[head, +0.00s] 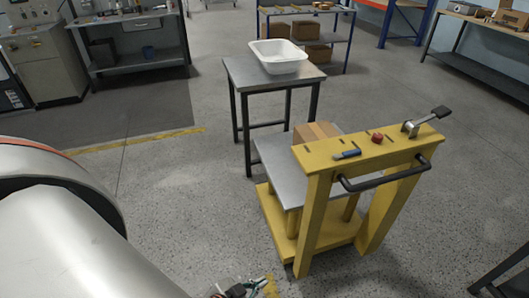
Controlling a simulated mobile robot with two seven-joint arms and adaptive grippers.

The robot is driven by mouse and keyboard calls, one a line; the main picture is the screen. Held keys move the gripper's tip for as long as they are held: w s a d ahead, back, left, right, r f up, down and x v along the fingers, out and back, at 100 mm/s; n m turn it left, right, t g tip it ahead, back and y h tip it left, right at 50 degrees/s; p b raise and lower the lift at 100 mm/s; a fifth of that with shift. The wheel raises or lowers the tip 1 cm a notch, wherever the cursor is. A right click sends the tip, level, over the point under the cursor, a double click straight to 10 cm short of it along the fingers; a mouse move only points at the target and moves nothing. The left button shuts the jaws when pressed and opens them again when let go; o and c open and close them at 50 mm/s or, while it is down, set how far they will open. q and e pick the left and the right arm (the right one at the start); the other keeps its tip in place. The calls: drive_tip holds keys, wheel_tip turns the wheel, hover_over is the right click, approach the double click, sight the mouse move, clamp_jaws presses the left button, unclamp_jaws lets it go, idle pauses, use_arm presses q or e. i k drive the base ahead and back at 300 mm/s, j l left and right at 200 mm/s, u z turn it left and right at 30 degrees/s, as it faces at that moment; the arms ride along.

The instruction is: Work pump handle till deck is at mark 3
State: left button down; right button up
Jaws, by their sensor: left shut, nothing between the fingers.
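A yellow lift cart (318,215) stands right of centre. Its grey metal deck (272,160) sits above the yellow base and below the cart's top beam. A cardboard box (307,133) is on the deck, partly hidden by the beam. On the beam are a lever with a black grip (440,112) at the right end, a red knob (377,138) and a small blue-grey lever (347,154). I cannot read any level marks from here. My left gripper (240,290) is only partly in view at the bottom edge, shut and empty, apart from the cart. My right gripper is not in view.
A black push bar (385,177) juts from the cart's near side. A steel table (244,75) behind the cart holds a white tub (278,55). Workbenches and a shelf line the back. Grey floor is clear left and right of the cart.

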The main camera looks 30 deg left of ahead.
sight(441, 111)
drive_tip(key=i+u, duration=0.3)
drive_tip(key=u, duration=0.15)
drive_tip(key=i+l+u, duration=0.2)
drive_tip(key=u, duration=0.2)
